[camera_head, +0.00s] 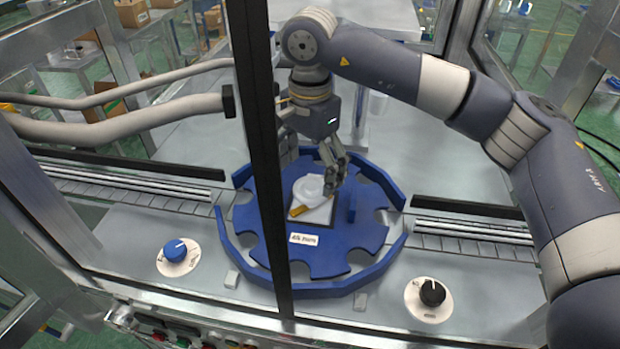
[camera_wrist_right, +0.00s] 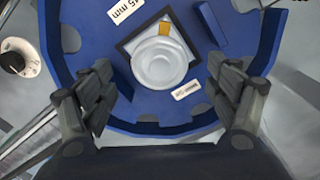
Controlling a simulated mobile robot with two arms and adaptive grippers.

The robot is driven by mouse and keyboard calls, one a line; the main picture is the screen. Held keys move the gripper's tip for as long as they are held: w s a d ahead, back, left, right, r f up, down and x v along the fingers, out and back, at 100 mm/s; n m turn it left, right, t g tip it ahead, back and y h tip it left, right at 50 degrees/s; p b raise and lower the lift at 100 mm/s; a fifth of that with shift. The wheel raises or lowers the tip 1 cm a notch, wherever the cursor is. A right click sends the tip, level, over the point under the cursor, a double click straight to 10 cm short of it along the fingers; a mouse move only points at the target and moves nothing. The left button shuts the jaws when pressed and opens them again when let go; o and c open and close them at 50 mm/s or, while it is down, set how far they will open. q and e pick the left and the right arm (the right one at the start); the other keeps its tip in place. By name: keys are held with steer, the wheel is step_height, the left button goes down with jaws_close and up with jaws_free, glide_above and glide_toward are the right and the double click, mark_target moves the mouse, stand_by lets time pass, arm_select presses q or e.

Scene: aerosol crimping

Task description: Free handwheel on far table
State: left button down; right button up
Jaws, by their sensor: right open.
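My right gripper (camera_head: 333,178) is open above the blue round turntable (camera_head: 345,262), inside the machine frame. It also shows in the wrist view (camera_wrist_right: 172,100), with its two fingers wide apart and nothing between them. A pale round piece (camera_wrist_right: 160,62) sits on a square plate at the middle of the turntable, ahead of the fingers and apart from them. In the head view this round piece (camera_head: 307,190) is close to the fingertips. I cannot tell whether it is a handwheel, and no other clear handwheel shows. My left gripper does not show.
A dark upright post (camera_head: 262,150) cuts across the head view. A blue knob (camera_head: 175,250) and a black knob (camera_head: 432,292) sit on the front panel. A raised blue rim (camera_head: 228,238) surrounds the turntable. Tables with boxes (camera_head: 132,12) stand beyond the frame.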

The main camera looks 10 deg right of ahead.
mark_target(310, 188)
step_height(310, 188, up, 8)
steer(key=shift+r, duration=0.25)
